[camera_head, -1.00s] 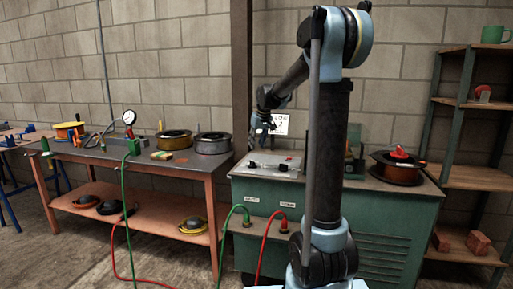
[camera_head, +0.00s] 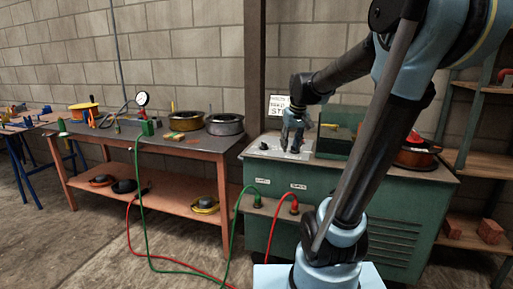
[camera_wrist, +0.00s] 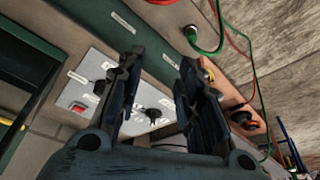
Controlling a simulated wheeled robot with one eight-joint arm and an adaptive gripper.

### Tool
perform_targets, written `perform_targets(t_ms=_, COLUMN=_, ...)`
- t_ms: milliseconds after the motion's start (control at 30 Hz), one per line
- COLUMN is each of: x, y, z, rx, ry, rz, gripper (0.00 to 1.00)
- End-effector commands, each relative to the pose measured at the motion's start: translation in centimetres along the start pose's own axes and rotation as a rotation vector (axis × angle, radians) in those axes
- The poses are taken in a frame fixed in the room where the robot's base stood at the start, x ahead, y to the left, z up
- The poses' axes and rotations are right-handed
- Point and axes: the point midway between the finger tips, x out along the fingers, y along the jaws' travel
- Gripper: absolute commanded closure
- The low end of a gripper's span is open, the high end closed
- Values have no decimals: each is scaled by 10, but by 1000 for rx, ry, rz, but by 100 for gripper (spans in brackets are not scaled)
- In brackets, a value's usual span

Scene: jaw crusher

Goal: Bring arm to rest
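My gripper (camera_head: 292,138) hangs over the left part of the green machine cabinet (camera_head: 400,215), pointing down at its control panel. In the wrist view, the two dark fingers of my gripper (camera_wrist: 160,95) stand apart with a gap between them, and nothing is held. Behind and between them lies the light control panel (camera_wrist: 90,82) with black knobs and a red switch (camera_wrist: 78,107). I cannot tell from these views whether the fingertips touch the panel. My arm reaches from the lower right up and back down to the cabinet top.
A green and a red cable plug (camera_head: 257,202) into the cabinet front and run across the floor. A workbench (camera_head: 190,150) with spools and a gauge (camera_head: 142,98) stands left. A red-topped spool (camera_head: 415,155) sits on the cabinet's right. Shelves (camera_head: 480,160) stand at far right.

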Motion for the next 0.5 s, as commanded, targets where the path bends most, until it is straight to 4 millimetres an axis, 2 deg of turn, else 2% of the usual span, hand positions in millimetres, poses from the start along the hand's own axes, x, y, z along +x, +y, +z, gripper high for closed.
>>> perform_targets(t_ms=33, x=0, y=1, z=20, rx=12, ry=-7, rz=4, gripper=67)
perform_targets(t_ms=100, x=1, y=2, z=43, rx=29, ry=-16, rz=9, gripper=67)
perform_targets(t_ms=267, x=6, y=3, z=96, rx=64, ry=-35, rz=21, gripper=67)
perform_targets(t_ms=500, x=24, y=2, z=174, rx=119, ry=-65, rz=38, gripper=67)
